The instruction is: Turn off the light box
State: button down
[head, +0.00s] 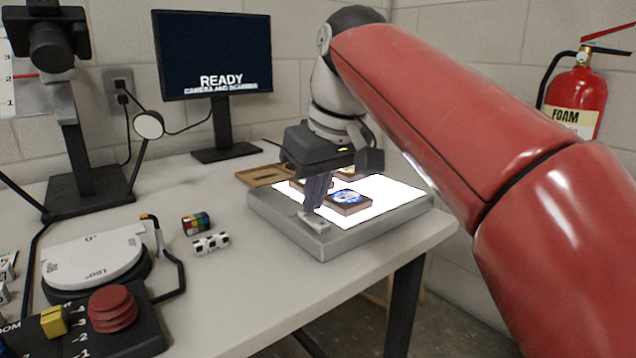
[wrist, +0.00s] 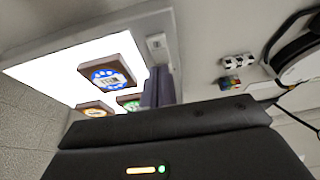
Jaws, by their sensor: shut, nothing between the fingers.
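The light box (head: 290,232) is a grey slab near the table's right front edge, and its top panel (head: 395,195) glows bright white. A small pale switch (head: 314,222) sits on its near left corner; it also shows in the wrist view (wrist: 157,42). My gripper (head: 312,208) points down just over this switch, fingers shut and empty. In the wrist view the fingers (wrist: 158,88) appear beside the switch. I cannot tell whether they touch it. The arm hides part of the box's far side.
Several brown blocks with round emblems, one blue and white (head: 349,201), lie on the lit panel. A wooden frame (head: 265,176) is behind. A colourful cube (head: 196,223) and a black-and-white piece (head: 211,244) lie to the left. A monitor (head: 213,55) stands behind.

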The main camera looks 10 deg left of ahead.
dwell(0.4)
jog(key=p, duration=0.3)
jog(key=shift+w+a+g+h, duration=0.15)
jog(key=shift+g+h, duration=0.15)
jog(key=shift+h, duration=0.1)
jog(key=shift+f+b, duration=0.3)
jog(key=shift+b, duration=0.2)
jog(key=shift+s+d, duration=0.55)
jog(key=shift+d, duration=0.1)
jog(key=shift+r, duration=0.1)
